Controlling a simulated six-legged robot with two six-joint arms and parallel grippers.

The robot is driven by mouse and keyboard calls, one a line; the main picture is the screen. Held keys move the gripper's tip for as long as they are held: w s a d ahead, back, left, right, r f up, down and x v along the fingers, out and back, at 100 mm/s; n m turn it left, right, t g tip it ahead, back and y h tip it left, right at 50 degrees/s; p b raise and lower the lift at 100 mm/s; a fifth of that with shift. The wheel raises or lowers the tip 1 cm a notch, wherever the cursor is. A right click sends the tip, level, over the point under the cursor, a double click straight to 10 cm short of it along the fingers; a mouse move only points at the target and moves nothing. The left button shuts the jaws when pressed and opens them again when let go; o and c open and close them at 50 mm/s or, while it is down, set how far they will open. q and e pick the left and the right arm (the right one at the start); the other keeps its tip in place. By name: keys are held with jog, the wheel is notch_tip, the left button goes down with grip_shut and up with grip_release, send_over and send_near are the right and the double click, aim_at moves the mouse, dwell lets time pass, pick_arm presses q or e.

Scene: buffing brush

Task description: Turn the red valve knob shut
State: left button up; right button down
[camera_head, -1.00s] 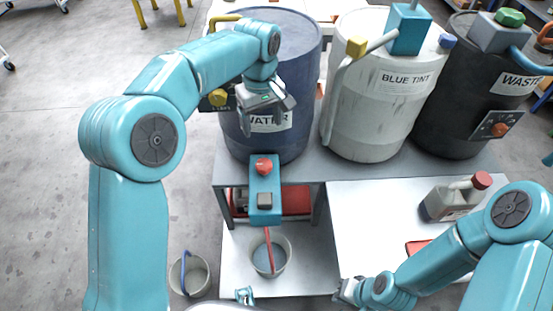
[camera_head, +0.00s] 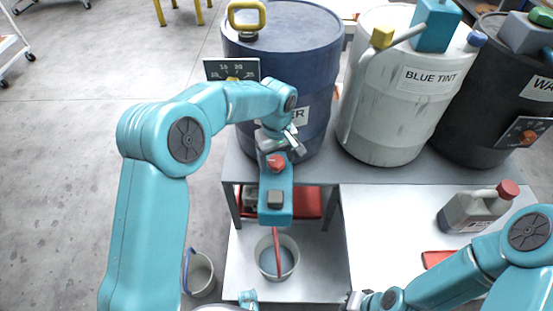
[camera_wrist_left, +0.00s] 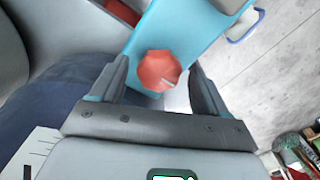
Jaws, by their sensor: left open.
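The red valve knob (camera_head: 276,162) sits on top of the teal valve block (camera_head: 276,184) in front of the blue water drum (camera_head: 290,62). My left gripper (camera_head: 283,146) is just above and behind the knob, pointing down at it. In the left wrist view the red knob (camera_wrist_left: 158,71) shows between the two open fingers (camera_wrist_left: 160,82), with a gap visible on each side. I cannot tell whether a finger touches it. My right gripper (camera_head: 352,300) is low at the picture's bottom edge, partly cut off, its jaws unclear.
A bucket (camera_head: 262,268) stands below the valve, with a red strip hanging into it. Another pail (camera_head: 199,272) is on the floor at left. The white drum (camera_head: 395,120) and dark drum (camera_head: 472,130) stand right. A red-capped jug (camera_head: 472,212) stands on the white table (camera_head: 385,222).

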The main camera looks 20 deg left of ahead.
pick_arm(q)
jog(key=shift+f, duration=0.1)
jog(key=c, duration=1)
jog(key=shift+c, duration=0.2)
jog(key=shift+m, duration=0.3)
jog(key=m+p, duration=0.2)
jog(key=shift+m, duration=0.4)
jog(key=m+p, duration=0.2)
jog(key=m, duration=0.3)
jog(key=m+p, duration=0.1)
jog(key=m, duration=0.4)
jog(key=shift+p, duration=0.4)
jog(key=shift+w+m+p, duration=0.1)
jog(key=shift+m+p, duration=0.5)
jog(key=shift+m, duration=1.7)
